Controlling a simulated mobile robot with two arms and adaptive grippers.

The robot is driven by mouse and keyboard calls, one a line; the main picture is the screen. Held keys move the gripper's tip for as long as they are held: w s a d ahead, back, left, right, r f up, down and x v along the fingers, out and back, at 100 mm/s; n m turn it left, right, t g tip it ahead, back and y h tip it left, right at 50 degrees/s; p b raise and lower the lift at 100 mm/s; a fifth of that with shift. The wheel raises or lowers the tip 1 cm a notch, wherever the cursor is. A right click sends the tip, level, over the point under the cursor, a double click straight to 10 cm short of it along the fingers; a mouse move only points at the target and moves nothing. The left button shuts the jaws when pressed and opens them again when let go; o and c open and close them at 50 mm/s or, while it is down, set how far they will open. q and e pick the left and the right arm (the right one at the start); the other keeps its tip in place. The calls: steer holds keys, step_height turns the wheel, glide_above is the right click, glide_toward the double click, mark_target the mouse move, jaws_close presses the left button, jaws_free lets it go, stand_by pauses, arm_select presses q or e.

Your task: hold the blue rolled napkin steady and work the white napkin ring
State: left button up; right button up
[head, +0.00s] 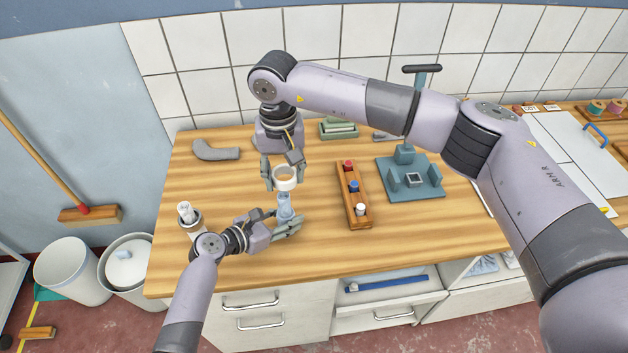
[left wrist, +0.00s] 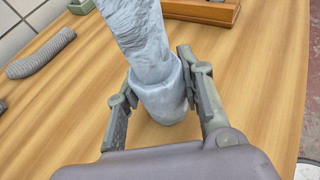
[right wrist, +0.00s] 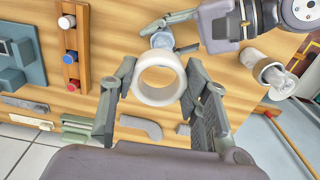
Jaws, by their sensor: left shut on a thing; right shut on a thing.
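The blue rolled napkin (head: 285,207) stands roughly upright above the wooden table. My left gripper (head: 287,226) is shut on its lower part; the left wrist view shows the crumpled pale blue napkin (left wrist: 145,40) between both fingers. The white napkin ring (head: 286,184) is in my right gripper (head: 282,172), which is shut on its outside. In the right wrist view the ring (right wrist: 160,79) sits between the fingers, with bare wood visible through its hole. The napkin's top end (right wrist: 162,41) shows beside the hole, so the ring is apart from the napkin. The left wrist view does not show the ring.
A wooden rack (head: 345,203) with red, blue and white pieces stands to the right. A grey curved piece (head: 215,151) lies at the back left.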

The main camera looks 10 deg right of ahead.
mark_target(284, 197)
steer(key=shift+w+a, duration=0.25)
steer(key=shift+a, duration=0.2)
steer(key=shift+d, duration=0.1)
steer(key=shift+f, duration=2)
steer(key=shift+s+f, duration=0.1)
steer(key=shift+f, duration=0.3)
steer(key=shift+f, duration=0.7)
steer(key=shift+f, duration=0.4)
steer(key=shift+f, duration=1.05)
